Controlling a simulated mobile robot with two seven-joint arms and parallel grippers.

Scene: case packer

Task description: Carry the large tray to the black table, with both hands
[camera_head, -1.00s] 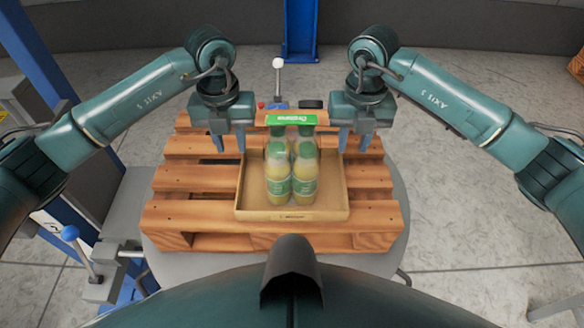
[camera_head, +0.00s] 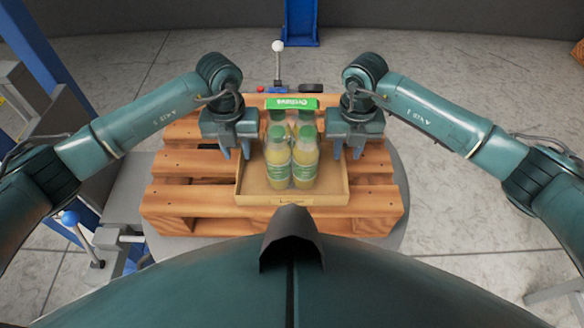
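The large tray (camera_head: 287,199) is a shallow tan tray on a wooden pallet. Green-capped bottles of yellowish drink (camera_head: 305,165) stand upright in it, with two in front and others partly hidden behind. My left gripper (camera_head: 236,152) points down at the tray's left side wall, with its fingers apart. My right gripper (camera_head: 348,153) points down at the right side wall, also with fingers apart. The fingers appear to sit on either side of the walls; I cannot tell whether they touch. No black table is recognisable in view.
The slatted wooden pallet (camera_head: 190,198) rests on a round grey base (camera_head: 365,243). A green lettered panel (camera_head: 291,103) stands behind the bottles. A white-knobbed lever (camera_head: 278,47) rises behind it. A blue-knobbed lever (camera_head: 69,218) stands at left.

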